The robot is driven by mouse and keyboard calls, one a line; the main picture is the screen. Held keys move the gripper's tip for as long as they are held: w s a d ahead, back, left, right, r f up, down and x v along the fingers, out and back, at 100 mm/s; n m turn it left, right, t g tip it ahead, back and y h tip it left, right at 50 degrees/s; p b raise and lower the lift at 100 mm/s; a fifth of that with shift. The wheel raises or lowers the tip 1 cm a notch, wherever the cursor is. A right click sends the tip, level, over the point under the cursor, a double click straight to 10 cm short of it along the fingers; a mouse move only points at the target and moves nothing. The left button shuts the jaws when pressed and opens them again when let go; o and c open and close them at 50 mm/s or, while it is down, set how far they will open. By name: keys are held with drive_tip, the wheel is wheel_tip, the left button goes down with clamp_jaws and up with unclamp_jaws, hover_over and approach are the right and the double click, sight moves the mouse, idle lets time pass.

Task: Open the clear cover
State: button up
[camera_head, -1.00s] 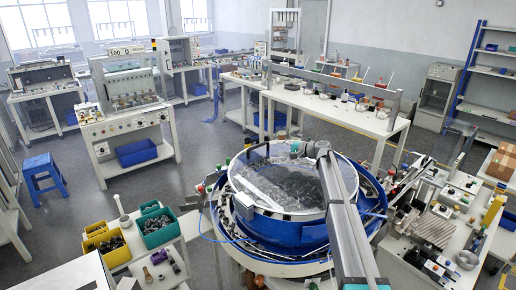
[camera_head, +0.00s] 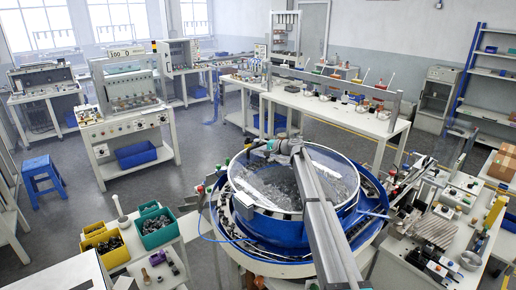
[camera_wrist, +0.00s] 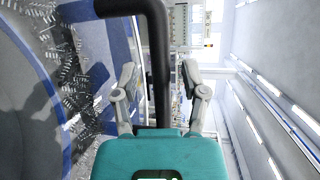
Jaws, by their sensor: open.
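The clear cover (camera_head: 262,182) is a round transparent sheet over the blue bowl (camera_head: 272,228). It appears to lie flat on the rim, and metal parts show through it. My arm crosses above it and hides its middle. My gripper (camera_head: 266,147) is at the far rim of the cover. In the wrist view, my gripper (camera_wrist: 159,72) is open, with one finger on each side of a black bar handle (camera_wrist: 157,40). The handle runs down between the fingers, and I cannot tell whether they touch it. Its mount on the cover is not clear.
Many small metal connectors (camera_wrist: 68,65) show at the left of the wrist view. A side table with yellow bins (camera_head: 103,245) and green bins (camera_head: 157,227) stands left of the bowl. A cluttered workbench (camera_head: 470,225) stands at the right. Open floor lies behind left.

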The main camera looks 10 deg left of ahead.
clamp_jaws()
idle(0.3)
drive_tip(key=shift+r, duration=0.15)
